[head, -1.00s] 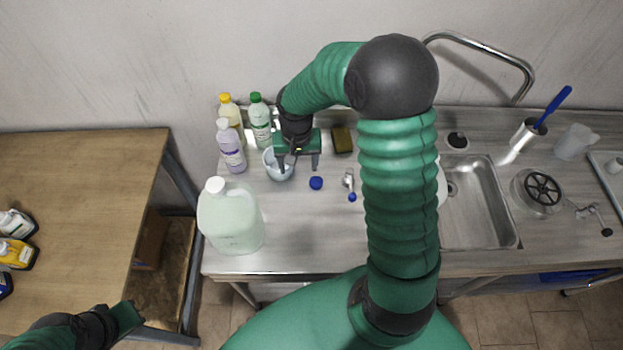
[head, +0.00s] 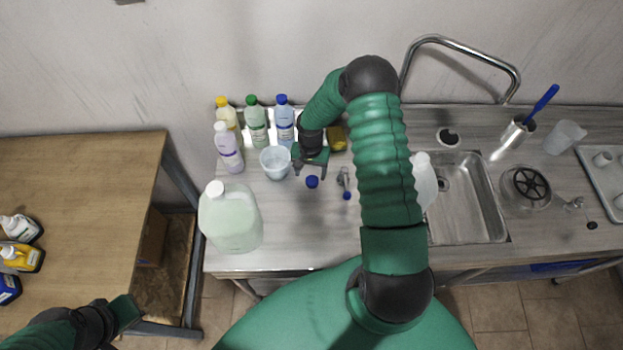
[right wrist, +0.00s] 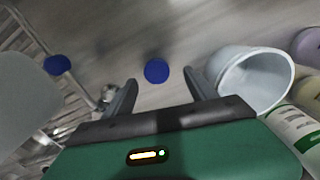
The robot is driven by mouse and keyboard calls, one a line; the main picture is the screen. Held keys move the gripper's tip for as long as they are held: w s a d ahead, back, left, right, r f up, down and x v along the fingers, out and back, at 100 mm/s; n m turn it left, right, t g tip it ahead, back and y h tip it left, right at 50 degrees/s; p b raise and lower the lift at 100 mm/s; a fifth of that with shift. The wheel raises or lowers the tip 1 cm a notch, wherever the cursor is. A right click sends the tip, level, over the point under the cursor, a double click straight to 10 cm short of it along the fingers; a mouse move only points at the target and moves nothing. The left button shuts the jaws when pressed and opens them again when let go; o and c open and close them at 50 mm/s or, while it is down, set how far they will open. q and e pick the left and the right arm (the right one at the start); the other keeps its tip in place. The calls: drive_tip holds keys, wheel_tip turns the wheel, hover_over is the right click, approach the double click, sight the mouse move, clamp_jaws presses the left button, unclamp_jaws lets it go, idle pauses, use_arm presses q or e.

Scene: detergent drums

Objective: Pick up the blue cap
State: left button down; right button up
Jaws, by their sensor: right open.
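The blue cap (head: 312,182) lies on the grey counter, just in front of my right gripper (head: 309,171). In the right wrist view the cap (right wrist: 156,70) shows as a round blue disc on the counter, between and beyond the two spread fingertips of my right gripper (right wrist: 163,86). The fingers are open, empty and apart from the cap. My left gripper (head: 125,312) is at the lower left, beside the wooden table; its jaws do not show clearly.
A pale cup (head: 275,162) stands close left of my right gripper. Several bottles, including a blue-capped one (head: 284,120), stand behind. A large jug (head: 230,220) is at front left. A small metal fitting with a blue end (head: 346,185) is right of the cap. The front counter is clear.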

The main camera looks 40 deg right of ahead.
sight(312, 181)
drive_tip(key=f, duration=0.2)
drive_tip(key=f+p, duration=0.1)
drive_tip(key=f, duration=0.1)
drive_tip(key=shift+s+d, duration=0.2)
drive_tip(key=shift+s, duration=0.1)
drive_tip(key=shift+a+r, duration=0.1)
drive_tip(key=shift+a, duration=0.15)
drive_tip(key=c, duration=0.6)
drive_tip(key=shift+d, duration=0.15)
drive_tip(key=c, duration=0.8)
